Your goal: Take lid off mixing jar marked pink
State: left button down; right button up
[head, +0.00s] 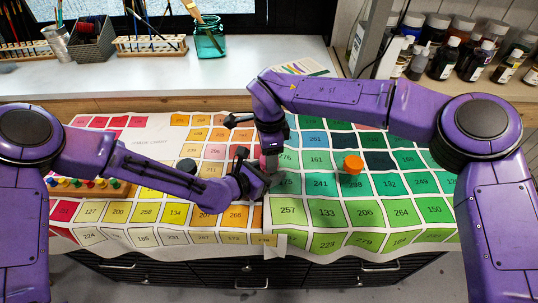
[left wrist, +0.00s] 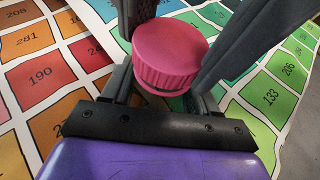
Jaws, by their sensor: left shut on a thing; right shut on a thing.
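The jar's round, ribbed pink lid (left wrist: 168,55) shows from above in the left wrist view. In the head view, only a little pink (head: 263,163) shows between my grippers. My left gripper (head: 268,182) comes in low from the left and is shut on the jar's body, which is mostly hidden beneath the lid. My right gripper (head: 270,155) reaches down from above and is shut on the lid, with dark fingers on either side. I cannot tell whether the lid is still seated on the jar.
An orange-lidded jar (head: 353,165) stands to the right, and a dark-lidded one (head: 187,166) to the left. A wooden rack with coloured pegs (head: 88,186) lies at the left. The numbered colour cloth (head: 290,211) covers the table. Bottles (head: 443,60) line the right back.

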jog(key=shift+r, duration=0.9)
jog(key=shift+r, duration=0.1)
notch_tip(320, 180, up, 4)
jog(key=shift+f, duration=0.1)
pick_arm(q)
jog(key=shift+c, duration=1)
grip_release()
